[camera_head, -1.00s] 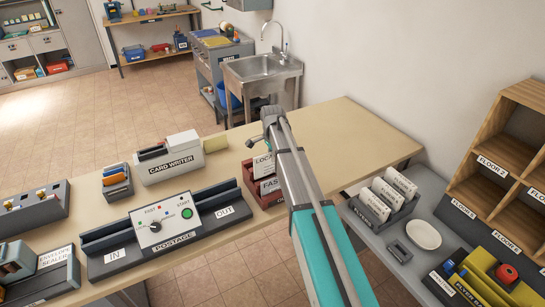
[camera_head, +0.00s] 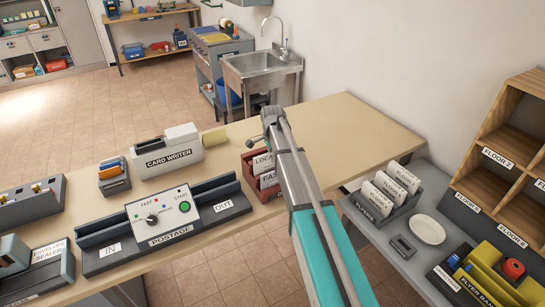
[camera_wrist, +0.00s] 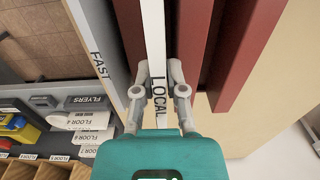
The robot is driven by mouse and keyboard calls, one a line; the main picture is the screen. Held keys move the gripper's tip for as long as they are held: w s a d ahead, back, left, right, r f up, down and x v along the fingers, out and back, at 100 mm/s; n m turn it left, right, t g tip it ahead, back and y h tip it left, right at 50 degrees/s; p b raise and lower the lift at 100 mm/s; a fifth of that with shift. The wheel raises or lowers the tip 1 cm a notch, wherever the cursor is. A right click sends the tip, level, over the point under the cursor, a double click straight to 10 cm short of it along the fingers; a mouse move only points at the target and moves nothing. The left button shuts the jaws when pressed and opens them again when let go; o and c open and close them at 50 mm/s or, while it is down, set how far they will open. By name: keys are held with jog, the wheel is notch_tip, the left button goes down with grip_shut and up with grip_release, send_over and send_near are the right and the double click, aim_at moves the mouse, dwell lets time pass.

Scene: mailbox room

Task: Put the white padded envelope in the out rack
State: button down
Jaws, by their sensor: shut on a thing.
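My gripper (camera_wrist: 160,88) is shut on a thin white thing seen edge-on between its fingers, which looks like the white padded envelope (camera_wrist: 153,25). A white strip labelled LOCAL lies in line with it, so the two are hard to tell apart. In the head view my gripper (camera_head: 267,136) is at the red rack (camera_head: 247,165) with the LOCAL and FAST dividers. The arm covers part of the rack and the envelope cannot be made out there. In the wrist view the rack's red walls (camera_wrist: 242,50) stand to the right and the FAST divider (camera_wrist: 98,55) to the left.
The card writer (camera_head: 168,158) and the postage machine (camera_head: 158,212) stand left of the rack. A flyers rack (camera_head: 383,205) and wooden floor shelves (camera_head: 510,150) stand at the right. The far right of the beige table (camera_head: 355,135) is clear.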

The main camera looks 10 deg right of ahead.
jog(key=shift+f+b, duration=0.3)
jog(key=shift+f, duration=0.15)
jog(key=c, duration=0.6)
grip_release()
jog(key=shift+w, duration=0.1)
jog(key=shift+r, duration=0.15)
jog(key=shift+r+p, duration=3.35)
jog(key=shift+p, duration=0.2)
jog(key=s+n, duration=0.4)
jog(key=s, duration=0.5)
jog(key=s+f+n+b, duration=0.1)
jog(key=s+n, duration=0.4)
jog(key=s, duration=0.5)
jog(key=s+n, duration=0.5)
jog(key=s, duration=0.5)
jog(key=shift+s+d+f+b, duration=0.1)
jog(key=shift+s+f+b, duration=0.05)
jog(key=shift+f+b, duration=0.25)
